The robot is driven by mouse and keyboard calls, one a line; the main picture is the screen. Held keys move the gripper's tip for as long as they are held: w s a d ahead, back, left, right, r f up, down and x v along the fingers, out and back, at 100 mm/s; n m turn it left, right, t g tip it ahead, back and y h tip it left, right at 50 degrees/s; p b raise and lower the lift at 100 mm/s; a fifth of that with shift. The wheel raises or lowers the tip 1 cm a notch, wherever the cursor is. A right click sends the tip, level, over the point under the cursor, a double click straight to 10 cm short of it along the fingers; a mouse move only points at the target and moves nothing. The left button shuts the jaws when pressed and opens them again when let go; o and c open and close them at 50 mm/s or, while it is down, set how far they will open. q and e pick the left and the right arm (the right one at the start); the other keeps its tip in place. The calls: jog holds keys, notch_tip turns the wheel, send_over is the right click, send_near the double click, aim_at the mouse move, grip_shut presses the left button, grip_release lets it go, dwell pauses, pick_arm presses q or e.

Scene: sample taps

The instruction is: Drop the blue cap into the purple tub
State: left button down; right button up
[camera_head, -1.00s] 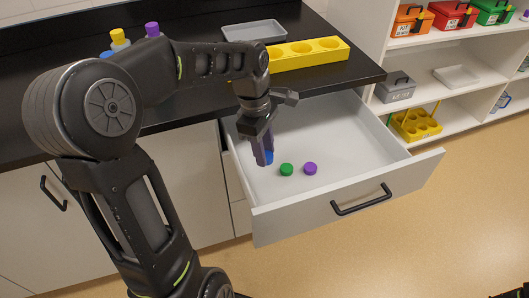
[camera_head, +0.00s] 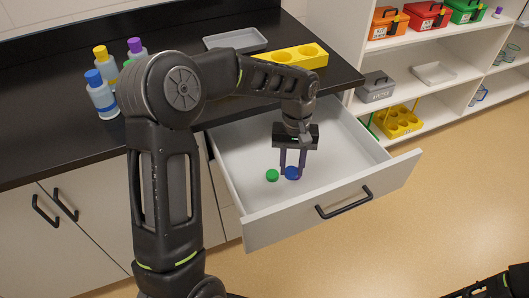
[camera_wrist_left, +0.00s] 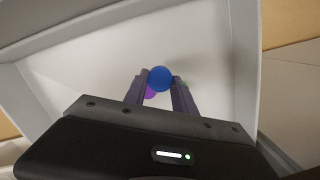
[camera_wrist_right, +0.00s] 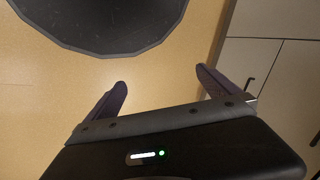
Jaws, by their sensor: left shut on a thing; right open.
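My left gripper (camera_head: 291,170) is over the open drawer, fingers pointing down. It is shut on the blue cap (camera_head: 291,173), which also shows between the fingertips in the left wrist view (camera_wrist_left: 160,78). A purple cap (camera_wrist_left: 150,94) shows partly behind the blue cap in the left wrist view; in the head view it is hidden. A green cap (camera_head: 272,175) lies on the drawer floor just left of the blue cap. My right gripper (camera_wrist_right: 160,77) is open and empty above the floor. I see no purple tub in any view.
The open drawer (camera_head: 240,190) juts from under the black counter (camera_head: 185,45). On the counter are capped bottles (camera_head: 102,95), a grey tray (camera_head: 236,40) and a yellow holed block (camera_head: 300,56). Shelves with boxes (camera_head: 375,88) stand at right. Floor in front is clear.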

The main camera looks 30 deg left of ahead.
pick_arm(q)
jog(key=d+m, duration=0.1)
jog(key=w+d+f+m, duration=0.1)
jog(key=m, duration=0.1)
jog(key=d+m, duration=0.1)
jog(key=shift+w+d+f+p, duration=0.15)
jog(key=shift+d+p, duration=0.05)
jog(key=shift+p, duration=0.2)
jog(key=shift+w+d+f+m+g+y, duration=0.1)
jog(key=shift+d+f+m+g+y, duration=0.2)
jog(key=shift+m, duration=0.4)
